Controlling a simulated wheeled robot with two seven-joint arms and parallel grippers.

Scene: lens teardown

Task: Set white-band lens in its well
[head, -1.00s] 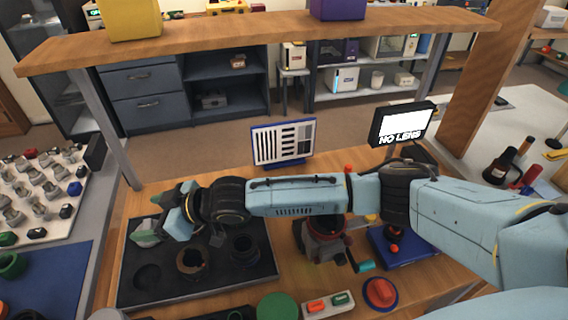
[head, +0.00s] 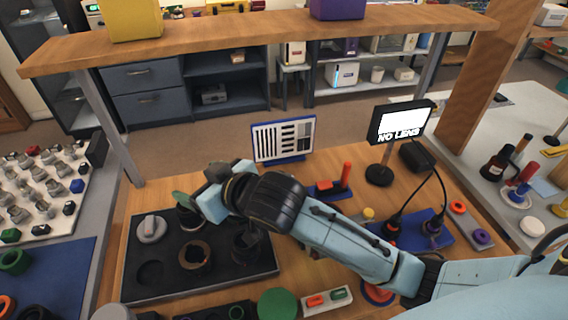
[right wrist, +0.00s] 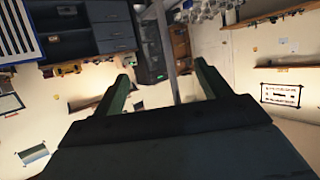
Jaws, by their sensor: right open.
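A pale grey round piece with a raised bar (head: 151,229) sits in the back-left well of the black tray (head: 128,291); I cannot make out a white band on it, so I cannot tell if it is the white-band lens. My right gripper (head: 196,204) is above the tray's back edge, to the right of that piece and apart from it. It is open, with nothing between its fingers in the right wrist view (right wrist: 162,76). A dark ring under it is partly hidden. My left gripper is not in view.
The tray also holds a brown-rimmed ring (head: 195,255), a dark ring (head: 246,247) and an empty well (head: 149,274). A striped chart (head: 283,138) stands behind it. The monitor (head: 401,121) reads "NO LENS". A red-handled piece (head: 346,176) stands right of the chart.

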